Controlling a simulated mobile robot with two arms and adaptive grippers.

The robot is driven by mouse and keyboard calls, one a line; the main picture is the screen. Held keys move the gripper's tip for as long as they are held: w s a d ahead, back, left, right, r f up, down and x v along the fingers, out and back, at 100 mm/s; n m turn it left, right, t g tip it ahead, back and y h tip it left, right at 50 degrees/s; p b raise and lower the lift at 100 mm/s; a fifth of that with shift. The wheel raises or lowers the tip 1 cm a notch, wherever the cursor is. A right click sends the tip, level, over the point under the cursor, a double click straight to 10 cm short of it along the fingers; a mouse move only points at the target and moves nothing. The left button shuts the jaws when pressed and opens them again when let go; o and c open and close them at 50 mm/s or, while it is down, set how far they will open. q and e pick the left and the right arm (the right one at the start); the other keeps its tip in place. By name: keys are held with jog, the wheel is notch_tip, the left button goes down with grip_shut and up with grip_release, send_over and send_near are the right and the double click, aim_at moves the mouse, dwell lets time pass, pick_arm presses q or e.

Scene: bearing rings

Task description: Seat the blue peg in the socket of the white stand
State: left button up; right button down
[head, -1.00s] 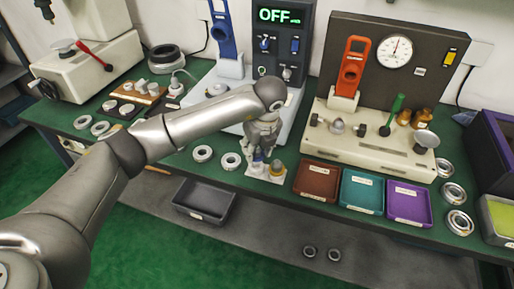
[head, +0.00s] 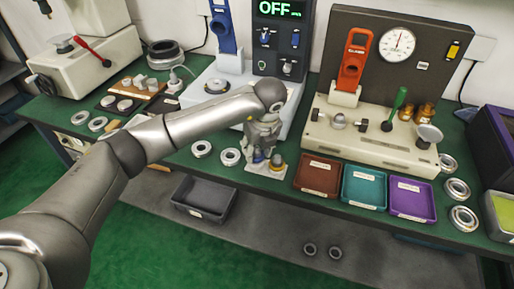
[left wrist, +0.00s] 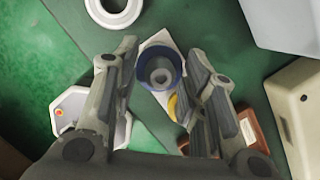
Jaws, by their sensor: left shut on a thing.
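The white stand (head: 268,171) is at the front edge of the green bench, below my left gripper (head: 262,152). In the left wrist view, the stand's white plate (left wrist: 157,40) shows behind the fingers. My left gripper (left wrist: 163,65) is shut on the blue peg (left wrist: 161,82), which shows as a blue round rim with a grey middle, one finger on each side. In the head view only a little of the blue peg (head: 257,157) shows at the fingertips. The socket is hidden, so I cannot tell how deep the peg sits. My right gripper is out of view.
A yellow knob (head: 277,160) stands on the plate just right of the fingers. Brown (head: 318,176), teal (head: 363,188) and purple (head: 411,201) trays lie to the right. Two bearing rings (head: 230,157) lie to the left. A gauge fixture (head: 370,138) stands behind the trays.

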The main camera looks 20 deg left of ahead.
pick_arm(q)
jog(key=shift+f+b, duration=0.55)
jog(key=shift+f, duration=0.15)
jog(key=o, duration=1.3)
